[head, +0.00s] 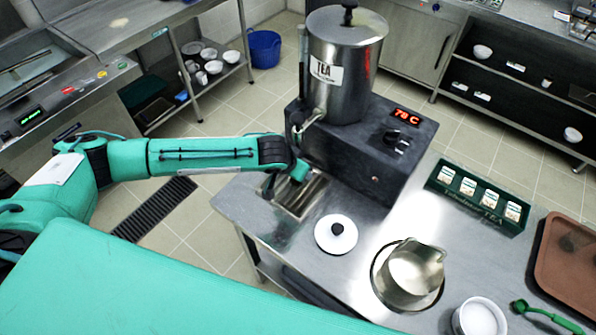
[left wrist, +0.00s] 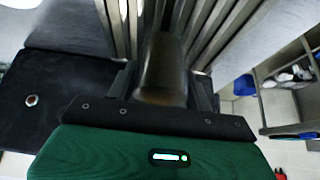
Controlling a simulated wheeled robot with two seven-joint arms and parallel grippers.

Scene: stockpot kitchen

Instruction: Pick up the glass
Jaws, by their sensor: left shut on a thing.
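My left gripper (head: 297,172) is low over the metal drip tray (head: 312,196), below the tap (head: 309,122) of the tea urn (head: 343,65). In the left wrist view its fingers (left wrist: 164,88) are shut on a smooth, dark brown, rounded thing, which looks like the glass (left wrist: 163,70). The slats of the drip tray show behind it. In the head view the glass is hidden by my gripper and wrist. I cannot tell whether it touches the tray. My right gripper is not in view.
The urn's dark base (head: 372,150) with a red temperature display stands right beside my gripper.

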